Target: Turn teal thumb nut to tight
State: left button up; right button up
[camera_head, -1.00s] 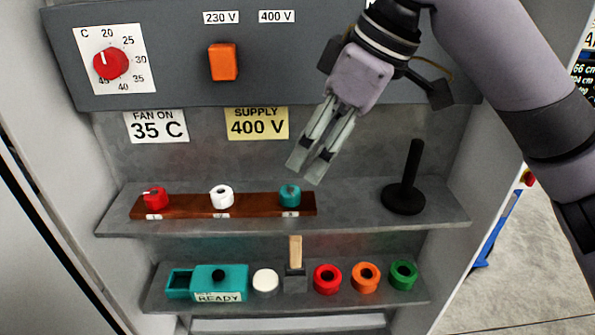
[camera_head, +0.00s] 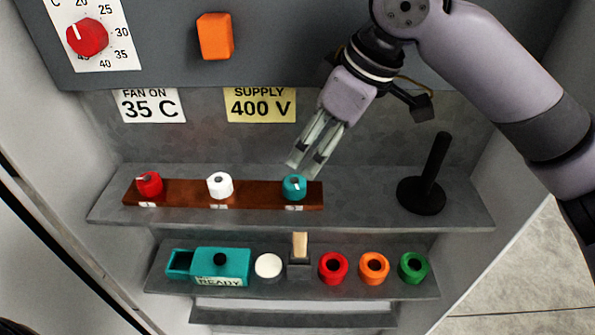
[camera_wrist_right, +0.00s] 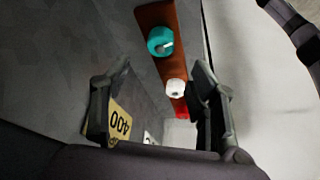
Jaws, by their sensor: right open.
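The teal thumb nut (camera_head: 294,187) sits at the right end of a brown wooden strip (camera_head: 256,196) on the upper shelf, with a pale mark on it and a small label below. My right gripper (camera_head: 304,168) is open and empty, its fingers pointing down just above and slightly right of the teal nut, apart from it as far as I can tell. In the right wrist view the teal nut (camera_wrist_right: 160,41) shows beyond the fingers, with a white nut (camera_wrist_right: 175,88) below it. My left gripper is not in view.
On the same strip are a white nut (camera_head: 220,185) and a red nut (camera_head: 149,184). A black post on a round base (camera_head: 421,196) stands to the right. The lower shelf holds a teal box (camera_head: 221,264) and several coloured rings. The panel above has an orange switch (camera_head: 215,36).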

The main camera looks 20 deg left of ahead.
aim_at(295, 181)
jog(key=p+x, duration=0.1)
jog(key=x, duration=0.6)
jog(key=shift+a+f, duration=0.2)
jog(key=shift+f, duration=0.15)
jog(key=shift+a+f, duration=0.2)
jog(key=shift+f, duration=0.3)
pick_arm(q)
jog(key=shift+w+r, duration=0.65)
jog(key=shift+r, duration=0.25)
pick_arm(e)
jog(key=shift+c, duration=0.5)
jog(key=c, duration=1.1)
